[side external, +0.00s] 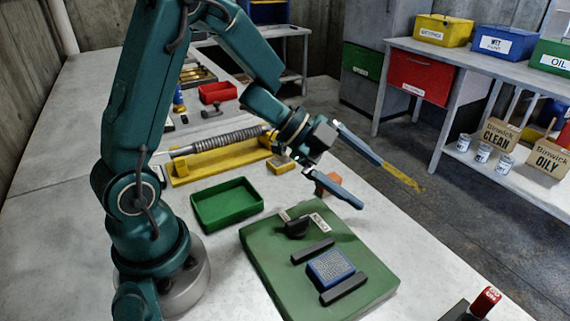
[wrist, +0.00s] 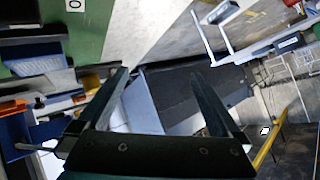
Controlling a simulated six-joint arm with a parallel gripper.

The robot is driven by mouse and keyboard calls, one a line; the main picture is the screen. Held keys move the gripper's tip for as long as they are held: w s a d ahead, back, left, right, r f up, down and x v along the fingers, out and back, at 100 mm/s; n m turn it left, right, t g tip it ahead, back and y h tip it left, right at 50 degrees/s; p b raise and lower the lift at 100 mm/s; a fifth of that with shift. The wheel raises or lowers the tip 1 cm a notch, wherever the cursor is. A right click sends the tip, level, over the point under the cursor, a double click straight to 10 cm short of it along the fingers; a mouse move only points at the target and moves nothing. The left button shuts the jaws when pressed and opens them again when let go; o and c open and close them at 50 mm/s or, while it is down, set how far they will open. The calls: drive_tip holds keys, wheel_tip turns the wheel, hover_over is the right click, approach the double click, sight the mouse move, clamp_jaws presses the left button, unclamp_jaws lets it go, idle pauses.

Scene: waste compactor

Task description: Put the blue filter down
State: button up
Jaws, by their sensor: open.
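The blue filter (side external: 331,267), a small block with a grey mesh top, sits on the green plate (side external: 275,265) between two black bars (side external: 313,251). In the wrist view the green plate (wrist: 88,28) shows at the upper left, and what looks like the filter's mesh (wrist: 38,66) lies at the left edge. My gripper (side external: 372,185) is open and empty. It is raised above and beyond the plate, apart from the filter. Its two spread fingers also show in the wrist view (wrist: 158,78), with nothing between them.
A black knob (side external: 297,228) stands on the plate. A green tray (side external: 227,204) lies left of it, and a yellow fixture with a spring (side external: 220,155) lies behind. A red-topped item (side external: 486,299) is at the lower right. A bench with bins (side external: 455,50) stands across the floor.

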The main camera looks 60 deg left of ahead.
drive_tip(key=s+a+r+n+t+y, duration=0.1)
drive_tip(key=a+r+n+t+y, duration=0.3)
drive_tip(key=a+r+n+y, duration=0.5)
drive_tip(key=s+d+f+n+g, duration=0.1)
drive_tip(key=s+d+n+g, duration=0.2)
drive_tip(key=s, duration=0.5)
drive_tip(key=s+d+f+n+g+h, duration=0.1)
drive_tip(key=s+d+f+n+g, duration=0.1)
drive_tip(key=s, duration=0.7)
drive_tip(key=shift+s+d+n+g, duration=0.15)
drive_tip(key=shift+d+n+g, duration=0.25)
drive_tip(key=shift+d+g, duration=0.45)
drive_tip(key=shift+d+f, duration=0.1)
drive_tip(key=shift+d, duration=0.05)
